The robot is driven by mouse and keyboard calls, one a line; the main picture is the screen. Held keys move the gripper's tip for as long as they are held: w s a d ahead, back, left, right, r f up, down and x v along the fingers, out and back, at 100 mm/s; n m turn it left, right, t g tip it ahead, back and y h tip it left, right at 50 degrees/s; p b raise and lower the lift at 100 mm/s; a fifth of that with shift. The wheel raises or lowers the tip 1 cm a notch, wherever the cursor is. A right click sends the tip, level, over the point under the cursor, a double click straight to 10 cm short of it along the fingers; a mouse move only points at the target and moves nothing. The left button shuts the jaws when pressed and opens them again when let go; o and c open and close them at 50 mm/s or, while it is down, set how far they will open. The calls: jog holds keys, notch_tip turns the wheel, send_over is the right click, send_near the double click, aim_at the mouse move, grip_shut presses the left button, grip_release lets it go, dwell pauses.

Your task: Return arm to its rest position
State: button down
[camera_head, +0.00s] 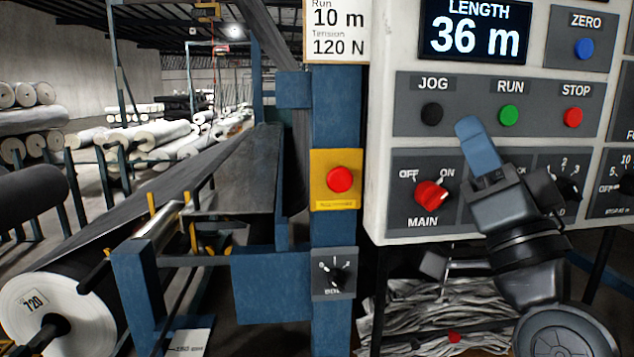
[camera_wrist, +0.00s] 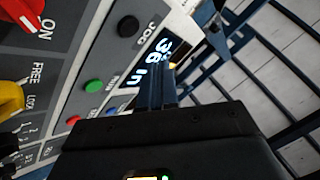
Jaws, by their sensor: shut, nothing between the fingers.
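My gripper (camera_head: 468,127) is shut and empty, with blue fingers, in front of the control panel (camera_head: 379,120). In the head view its tip shows between the black JOG button (camera_head: 432,113) and the green RUN button (camera_head: 509,116), a little below them. My arm comes up from the lower right and covers part of the panel's lower row. In the wrist view the shut fingers (camera_wrist: 163,72) point at the picture's top, near the length display (camera_wrist: 155,62). I cannot tell whether they touch the panel.
The red MAIN knob (camera_head: 431,194) points toward ON. A red stop button (camera_head: 340,179) on a yellow plate sits on the blue post at left. Further left are the roll machine and a large roll (camera_head: 62,314). Grey sheet material (camera_head: 440,310) lies below the panel.

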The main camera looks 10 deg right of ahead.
jog(key=s+f+g+h, duration=0.1)
jog(key=s+f+g, duration=0.1)
jog(key=s+f, duration=0.45)
jog(key=s+f+n+g+h, duration=0.1)
jog(key=s+f+g, duration=0.15)
jog(key=f, duration=0.75)
jog(key=s+f+g+h, duration=0.1)
jog(key=s+f, duration=0.4)
jog(key=f, duration=0.3)
jog(key=s+f+n+g, duration=0.2)
jog(key=s+f, duration=0.3)
jog(key=s, duration=0.7)
jog(key=s+f+n+g, duration=0.3)
jog(key=s+f+g, duration=0.1)
jog(key=s, duration=0.8)
jog(key=shift+a+f+y, duration=0.15)
jog(key=shift+f+y, duration=0.15)
jog(key=shift+f, duration=0.1)
jog(key=shift+s, duration=0.1)
